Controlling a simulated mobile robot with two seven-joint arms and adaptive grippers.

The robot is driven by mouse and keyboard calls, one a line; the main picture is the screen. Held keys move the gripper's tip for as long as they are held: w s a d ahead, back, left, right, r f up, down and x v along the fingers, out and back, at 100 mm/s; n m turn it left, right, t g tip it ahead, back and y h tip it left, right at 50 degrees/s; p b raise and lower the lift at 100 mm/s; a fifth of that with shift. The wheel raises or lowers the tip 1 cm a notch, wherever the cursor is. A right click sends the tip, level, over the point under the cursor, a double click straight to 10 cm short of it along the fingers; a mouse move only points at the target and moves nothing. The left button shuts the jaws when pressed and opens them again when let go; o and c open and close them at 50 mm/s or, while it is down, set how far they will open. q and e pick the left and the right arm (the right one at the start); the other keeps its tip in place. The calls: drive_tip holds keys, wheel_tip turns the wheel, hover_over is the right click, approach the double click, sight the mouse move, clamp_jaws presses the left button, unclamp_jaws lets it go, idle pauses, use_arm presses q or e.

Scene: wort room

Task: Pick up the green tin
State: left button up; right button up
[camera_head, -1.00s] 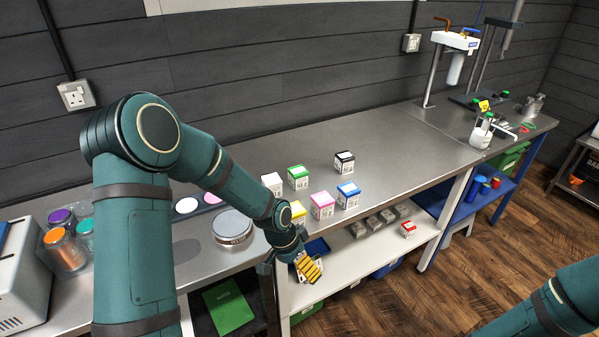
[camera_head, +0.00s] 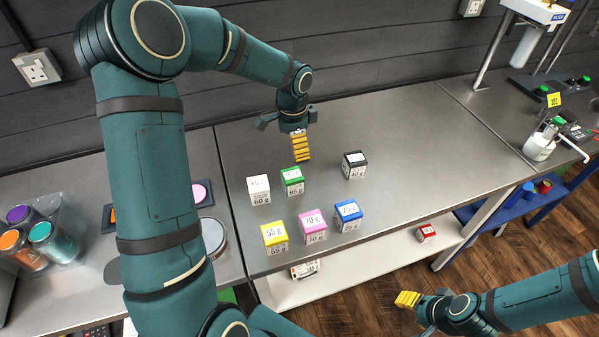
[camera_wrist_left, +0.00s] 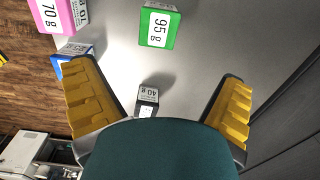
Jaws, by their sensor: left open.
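The green tin (camera_head: 292,181) is a small cube with a white label and stands on the grey metal table, beside a white tin (camera_head: 259,190). In the left wrist view the green tin (camera_wrist_left: 159,27) reads 95 g and lies near the top, ahead of the fingers. My left gripper (camera_head: 301,146) is open and empty, above the table just behind the green tin, apart from it. My right gripper (camera_head: 407,299) is low at the right, beyond the table's front edge; its finger gap is not clear.
Yellow (camera_head: 274,237), pink (camera_head: 313,225) and blue (camera_head: 348,215) tins stand in a front row. A black tin (camera_head: 354,165) stands to the right of the green one. A red-topped box (camera_head: 426,233) is on the lower shelf. The table to the right is clear.

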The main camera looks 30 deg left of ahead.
sight(292, 174)
use_arm(q)
drive_tip(key=f, duration=1.3)
drive_tip(key=shift+s+a+f, duration=0.1)
drive_tip(key=shift+s+f, duration=0.1)
drive_tip(key=shift+s, duration=0.1)
drive_tip(key=c, duration=1.3)
